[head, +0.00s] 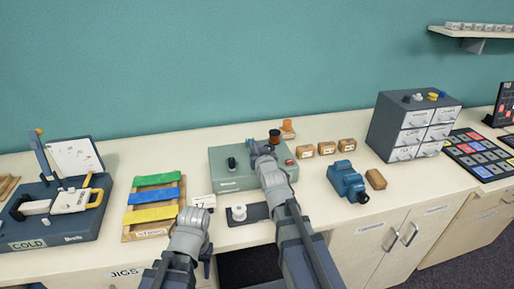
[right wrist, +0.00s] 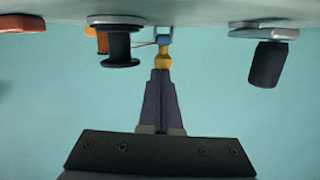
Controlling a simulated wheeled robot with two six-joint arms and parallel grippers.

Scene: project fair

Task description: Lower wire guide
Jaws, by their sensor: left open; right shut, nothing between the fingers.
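The wire guide shows in the right wrist view as a small blue and yellow piece (right wrist: 163,55) on the grey-green machine (head: 226,181). A thin wire runs to it from the black spool (right wrist: 120,47). My right gripper (head: 254,146) is shut and empty over the machine. In the right wrist view its fingertips (right wrist: 161,72) are at the guide's yellow end, seemingly touching it. In the head view the gripper largely hides the guide. My left gripper (head: 206,262) is open at the counter's front edge, away from the machine; its fingers are only partly visible.
A black knob (head: 232,163) and a red button (head: 289,162) are on the machine. A white spool (head: 239,212) stands on a dark mat in front. A blue device (head: 346,182) and small wooden blocks (head: 326,148) are to the right, colored strips (head: 154,196) to the left.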

